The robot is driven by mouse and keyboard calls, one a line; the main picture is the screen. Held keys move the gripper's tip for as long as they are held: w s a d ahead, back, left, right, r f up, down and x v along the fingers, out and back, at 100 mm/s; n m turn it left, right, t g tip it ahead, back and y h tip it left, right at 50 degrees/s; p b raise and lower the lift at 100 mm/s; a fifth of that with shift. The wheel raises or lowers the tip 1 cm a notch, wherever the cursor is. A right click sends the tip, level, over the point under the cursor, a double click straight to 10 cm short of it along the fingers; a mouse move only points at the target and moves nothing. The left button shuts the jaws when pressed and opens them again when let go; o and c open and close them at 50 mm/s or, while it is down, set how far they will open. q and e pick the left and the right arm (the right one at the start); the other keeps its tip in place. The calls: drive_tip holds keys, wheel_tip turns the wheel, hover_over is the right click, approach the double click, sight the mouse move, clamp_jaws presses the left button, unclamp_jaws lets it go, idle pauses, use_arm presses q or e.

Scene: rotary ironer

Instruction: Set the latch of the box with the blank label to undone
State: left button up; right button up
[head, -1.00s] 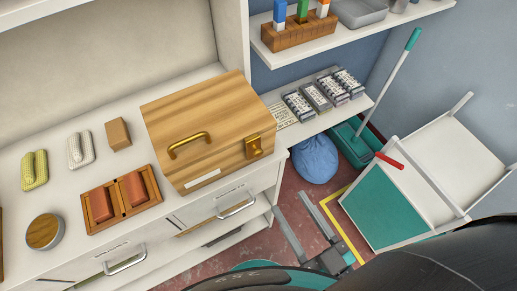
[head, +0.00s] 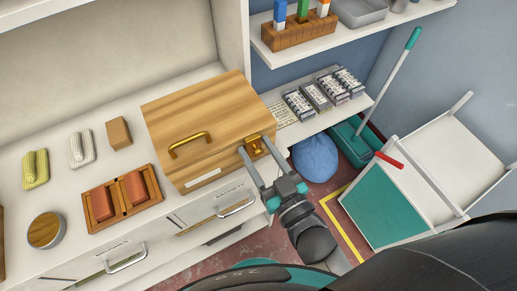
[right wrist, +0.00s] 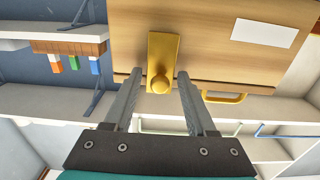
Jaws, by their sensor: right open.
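The wooden box (head: 190,110) stands on the white counter, with a blank white label (head: 203,179) low on its front and a brass handle on top. Its brass latch (head: 255,145) is on the front near the right end. My right gripper (head: 254,150) is open, with its two fingers pointing at the latch. In the right wrist view, the latch plate with its round knob (right wrist: 160,82) lies between the open fingertips (right wrist: 158,76), with gaps on both sides. The blank label (right wrist: 263,32) also shows there. My left gripper is not in view.
Drawers with handles (head: 236,208) are below the counter. A white and teal cart (head: 385,207) stands at right.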

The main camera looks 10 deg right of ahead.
clamp_jaws()
idle(0.5)
idle(1.0)
